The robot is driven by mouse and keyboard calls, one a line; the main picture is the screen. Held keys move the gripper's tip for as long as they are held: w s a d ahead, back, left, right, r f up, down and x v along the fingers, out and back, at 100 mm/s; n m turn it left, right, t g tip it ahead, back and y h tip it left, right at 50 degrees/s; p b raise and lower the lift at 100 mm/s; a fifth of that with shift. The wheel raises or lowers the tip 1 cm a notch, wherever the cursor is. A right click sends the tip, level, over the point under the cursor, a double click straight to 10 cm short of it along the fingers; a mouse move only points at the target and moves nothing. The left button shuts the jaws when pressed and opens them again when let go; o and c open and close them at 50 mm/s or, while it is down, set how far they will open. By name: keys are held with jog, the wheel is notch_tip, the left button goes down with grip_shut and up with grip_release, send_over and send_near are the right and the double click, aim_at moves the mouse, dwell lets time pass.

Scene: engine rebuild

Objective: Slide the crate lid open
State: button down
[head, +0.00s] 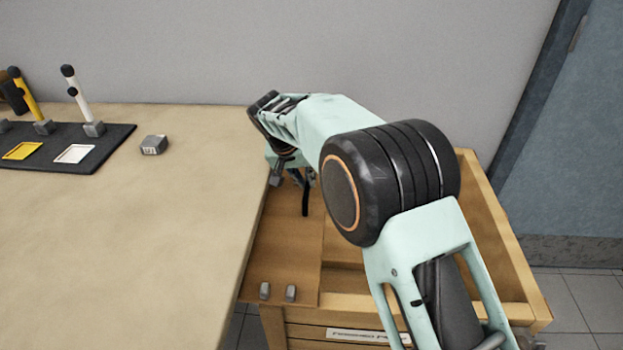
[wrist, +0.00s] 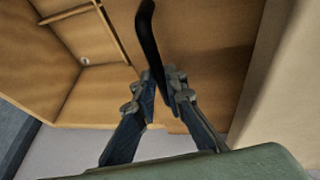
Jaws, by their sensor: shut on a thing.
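The wooden crate (head: 532,305) stands against the right side of the table. Its flat wooden lid (head: 285,250) lies over the left part, and the right part of the crate is uncovered. A black curved handle (head: 305,202) stands on the lid and also shows in the wrist view (wrist: 147,28). My gripper (head: 293,177) is over the far part of the lid, partly hidden by my arm. In the wrist view its fingers (wrist: 162,88) are closed around the handle's lower end. The uncovered part of the crate shows at the upper left there.
The table (head: 150,240) borders the lid on the left. A dark mat (head: 105,150) with upright tools and a small grey block (head: 153,145) lie at its back left. A wall stands behind.

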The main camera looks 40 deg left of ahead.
jog(key=c, duration=2)
grip_release()
jog(key=shift+o, duration=0.2)
jog(key=v, duration=1.2)
